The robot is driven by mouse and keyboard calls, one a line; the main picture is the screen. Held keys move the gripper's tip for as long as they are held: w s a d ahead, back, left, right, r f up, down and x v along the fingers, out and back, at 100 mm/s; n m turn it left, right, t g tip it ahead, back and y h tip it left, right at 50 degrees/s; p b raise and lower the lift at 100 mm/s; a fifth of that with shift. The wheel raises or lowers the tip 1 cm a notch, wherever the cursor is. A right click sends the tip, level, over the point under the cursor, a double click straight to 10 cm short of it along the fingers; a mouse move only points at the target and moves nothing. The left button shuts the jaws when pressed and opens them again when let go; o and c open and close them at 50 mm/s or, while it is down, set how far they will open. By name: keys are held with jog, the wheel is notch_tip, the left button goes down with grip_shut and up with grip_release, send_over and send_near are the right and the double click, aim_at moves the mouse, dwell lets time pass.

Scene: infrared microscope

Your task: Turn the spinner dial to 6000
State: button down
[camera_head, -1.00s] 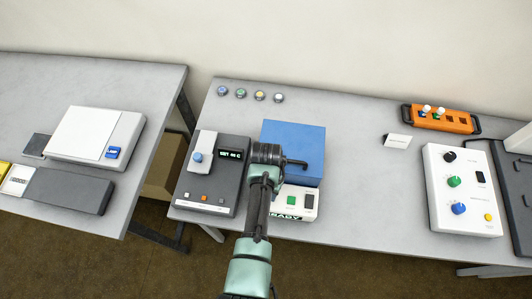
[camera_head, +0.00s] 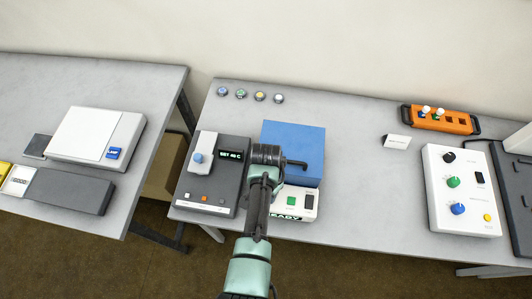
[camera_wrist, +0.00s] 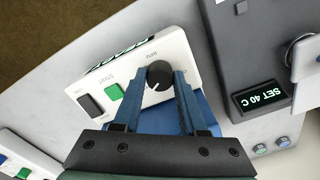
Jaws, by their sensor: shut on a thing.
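The spinner is a white box with a blue top (camera_head: 293,150). Its black dial (camera_wrist: 159,74), marked RPM, shows on the white front panel in the wrist view. A light pointer line is on the dial. My gripper (camera_wrist: 160,80) has one blue finger on each side of the dial and is shut on it. In the head view my arm hides the dial and the fingertips.
The spinner's green START button (camera_wrist: 113,92) and black switch (camera_wrist: 90,105) are close to one finger. A dark grey hotplate unit (camera_head: 216,177) reading SET 40 C stands just left of the spinner. A white control box (camera_head: 461,190) stands farther right, with free table between.

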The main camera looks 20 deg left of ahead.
jog(key=shift+c, duration=2.2)
grip_release()
notch_tip(320, 180, up, 13)
jog(key=b, duration=0.1)
jog(key=shift+w+r, duration=0.1)
